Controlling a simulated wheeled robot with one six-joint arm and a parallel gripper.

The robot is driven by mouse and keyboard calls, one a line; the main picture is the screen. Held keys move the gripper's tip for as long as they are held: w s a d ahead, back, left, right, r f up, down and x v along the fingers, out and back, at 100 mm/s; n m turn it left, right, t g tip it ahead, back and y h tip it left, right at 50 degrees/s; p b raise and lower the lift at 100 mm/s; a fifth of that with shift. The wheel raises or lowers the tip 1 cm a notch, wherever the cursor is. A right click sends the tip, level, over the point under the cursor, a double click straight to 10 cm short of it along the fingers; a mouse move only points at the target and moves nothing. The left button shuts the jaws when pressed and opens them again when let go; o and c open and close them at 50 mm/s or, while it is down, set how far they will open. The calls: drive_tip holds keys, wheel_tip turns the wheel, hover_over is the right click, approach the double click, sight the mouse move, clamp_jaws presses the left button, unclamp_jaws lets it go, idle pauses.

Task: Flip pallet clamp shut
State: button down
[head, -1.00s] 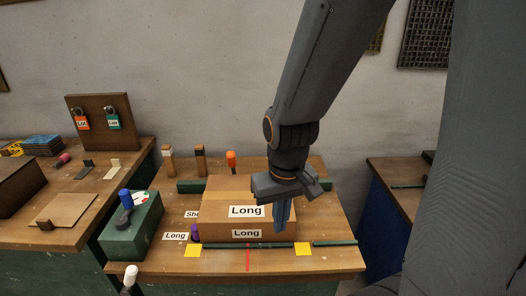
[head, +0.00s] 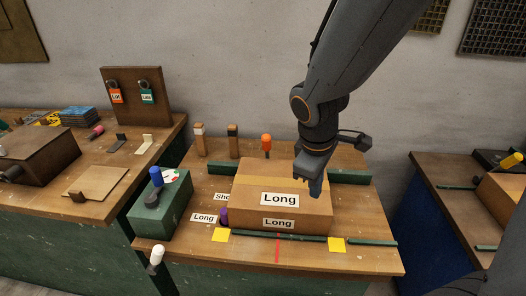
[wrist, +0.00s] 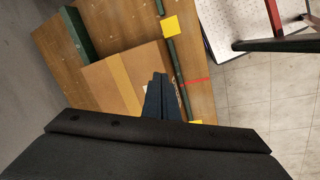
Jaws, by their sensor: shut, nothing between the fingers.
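A closed cardboard box (head: 253,186) labelled "Long" lies on the wooden bench; it also shows in the wrist view (wrist: 105,85). Which part is the pallet clamp I cannot tell for certain. Knobbed levers stand around the box: an orange-topped one (head: 266,143) behind it, a purple one (head: 223,215) at its front left, a blue-topped one (head: 156,176) on a green block, and a white-topped one (head: 156,255) at the bench's front edge. My gripper (head: 316,188) is shut and empty, over the right part of the box. Its fingers also show in the wrist view (wrist: 157,95).
Green rails (head: 350,177) run behind and in front of the box. Yellow squares (head: 220,235) and a red line mark the front edge. A left bench (head: 100,206) holds a brown box and a tag board (head: 135,95). Another bench with a box stands at right.

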drive_tip(key=w+a+r+n+t+b, duration=0.3)
drive_tip(key=w+a+n, duration=0.9)
drive_tip(key=n, duration=0.8)
drive_tip(key=shift+w+a+t+h, duration=0.3)
drive_tip(key=shift+w+a+t, duration=0.1)
drive_tip(key=shift+a+t, duration=0.8)
drive_tip(key=shift+r, duration=0.1)
drive_tip(key=b+x, duration=0.1)
drive_tip(key=x, duration=0.8)
drive_tip(key=shift+w+d+f+b, duration=0.1)
drive_tip(key=shift+f+b, duration=0.15)
drive_tip(key=shift+b, duration=0.15)
drive_tip(key=w, duration=0.1)
drive_tip(key=w+d+r+p, duration=0.1)
drive_tip(key=shift+w+d, duration=0.2)
drive_tip(key=shift+w, duration=0.1)
drive_tip(key=shift+w+d+r+p, duration=0.15)
drive_tip(key=shift+w+p, duration=0.3)
drive_tip(key=shift+w, duration=0.05)
drive_tip(key=shift+r, duration=0.1)
